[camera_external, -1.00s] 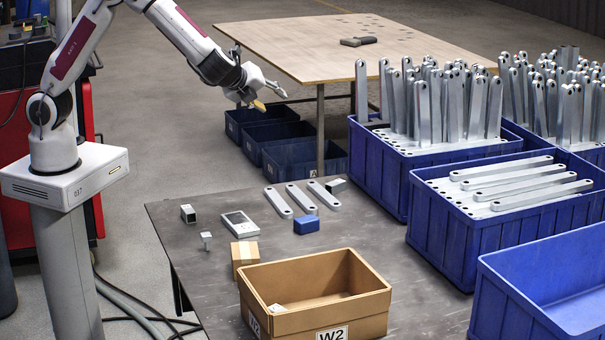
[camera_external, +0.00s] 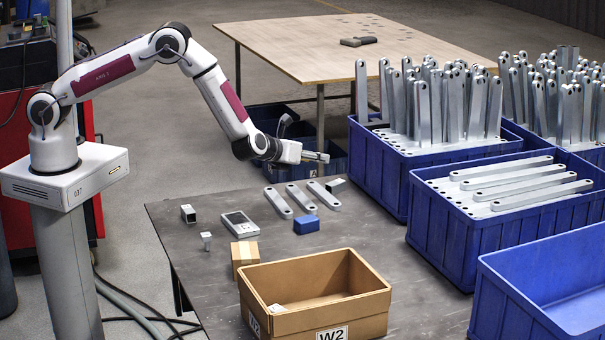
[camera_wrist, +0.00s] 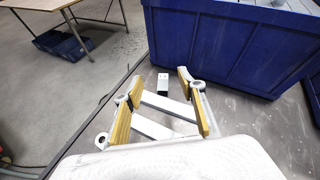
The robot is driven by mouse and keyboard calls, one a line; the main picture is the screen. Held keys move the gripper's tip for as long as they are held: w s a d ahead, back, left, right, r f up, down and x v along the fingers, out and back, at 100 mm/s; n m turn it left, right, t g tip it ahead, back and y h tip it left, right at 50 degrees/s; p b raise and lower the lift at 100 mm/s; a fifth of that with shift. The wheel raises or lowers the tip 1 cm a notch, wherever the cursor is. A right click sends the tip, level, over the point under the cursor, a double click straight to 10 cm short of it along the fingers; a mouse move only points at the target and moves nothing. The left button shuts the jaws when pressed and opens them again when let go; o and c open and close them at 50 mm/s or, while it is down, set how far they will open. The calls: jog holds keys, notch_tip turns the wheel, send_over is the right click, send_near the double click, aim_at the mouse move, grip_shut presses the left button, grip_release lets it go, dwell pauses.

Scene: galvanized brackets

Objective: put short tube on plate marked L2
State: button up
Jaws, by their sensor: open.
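Three flat grey plates lie side by side on the dark table: a left one (camera_external: 278,202), a middle one (camera_external: 301,198) and a right one (camera_external: 323,194). I cannot read an L2 mark on any. A short grey-green piece (camera_external: 336,185) lies beside the right plate; it seems to be the small block (camera_wrist: 162,84) in the wrist view. Another short piece with a dark end (camera_external: 188,213) lies at the table's left; I cannot tell which is the short tube. My gripper (camera_external: 322,157) is open and empty above the plates; its yellow-padded fingers (camera_wrist: 160,112) partly cover plates in the wrist view.
A blue block (camera_external: 306,225), a grey handheld device (camera_external: 240,224), a small metal piece (camera_external: 206,241) and a small carton (camera_external: 245,256) lie nearby. An open box marked W2 (camera_external: 362,310) stands in front. Blue crates (camera_external: 450,235) line the right.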

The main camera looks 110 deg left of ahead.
aim_at(333, 183)
jog(key=f+m, duration=0.1)
jog(key=f, duration=0.1)
jog(key=f+m, duration=0.1)
jog(key=f, duration=0.2)
jog(key=w+a+f+t, duration=0.1)
jog(key=f, duration=0.1)
jog(key=shift+f+m, duration=0.35)
jog(key=shift+m, duration=0.05)
jog(key=shift+a, duration=0.15)
jog(key=shift+x, duration=1.2)
jog(key=shift+a, duration=0.1)
jog(key=shift+s+x, duration=0.15)
jog(key=shift+x, duration=0.55)
jog(key=shift+s+x, duration=0.15)
jog(key=shift+x, duration=1.8)
